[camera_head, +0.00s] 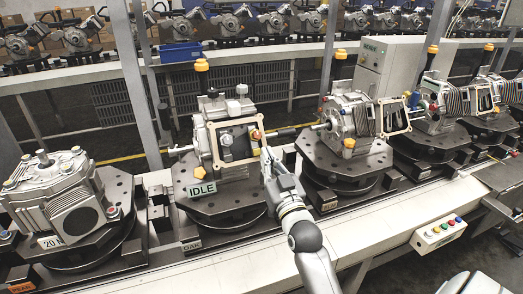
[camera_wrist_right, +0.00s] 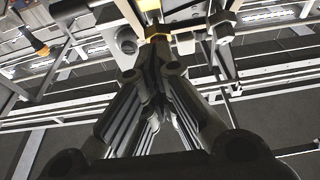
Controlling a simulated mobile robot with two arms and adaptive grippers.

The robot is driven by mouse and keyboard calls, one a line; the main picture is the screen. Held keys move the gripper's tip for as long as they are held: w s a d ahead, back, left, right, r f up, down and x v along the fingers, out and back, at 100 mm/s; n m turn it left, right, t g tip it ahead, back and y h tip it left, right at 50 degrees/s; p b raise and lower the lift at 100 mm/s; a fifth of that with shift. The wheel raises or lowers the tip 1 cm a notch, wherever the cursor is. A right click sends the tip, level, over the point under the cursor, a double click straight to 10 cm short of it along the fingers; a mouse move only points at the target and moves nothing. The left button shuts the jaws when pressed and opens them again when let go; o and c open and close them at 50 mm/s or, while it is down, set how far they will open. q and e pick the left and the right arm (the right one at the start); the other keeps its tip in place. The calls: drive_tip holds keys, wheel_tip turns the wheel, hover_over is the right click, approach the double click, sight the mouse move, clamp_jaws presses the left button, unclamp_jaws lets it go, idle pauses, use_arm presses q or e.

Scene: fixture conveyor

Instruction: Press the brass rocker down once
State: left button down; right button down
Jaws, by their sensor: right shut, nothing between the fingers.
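My right gripper (camera_head: 264,152) reaches up from the bottom of the head view to the front right of the IDLE station's machine (camera_head: 205,140). Its fingers are shut with nothing between them. In the wrist view the closed fingertips (camera_wrist_right: 153,62) lie just below a small brass-coloured part (camera_wrist_right: 158,34), which looks like the brass rocker; I cannot tell whether they touch. In the head view a small orange-brass piece (camera_head: 256,135) shows just above the fingertips, at the right edge of a tan square frame (camera_head: 216,150). My left gripper is not in view.
Similar fixtures stand left and right, including a grey housing (camera_head: 65,200). A button box (camera_head: 438,234) sits at the front right.

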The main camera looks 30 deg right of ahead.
drive_tip(key=shift+w+d+f+p, duration=0.2)
drive_tip(key=shift+w+f, duration=0.1)
drive_tip(key=shift+w, duration=0.45)
drive_tip(key=shift+w+d+f+p, duration=0.15)
drive_tip(key=shift+w+f, duration=0.1)
drive_tip(key=shift+w, duration=0.5)
drive_tip(key=shift+w+d+f+p, duration=0.2)
drive_tip(key=shift+w+f, duration=0.1)
drive_tip(key=shift+w, duration=0.45)
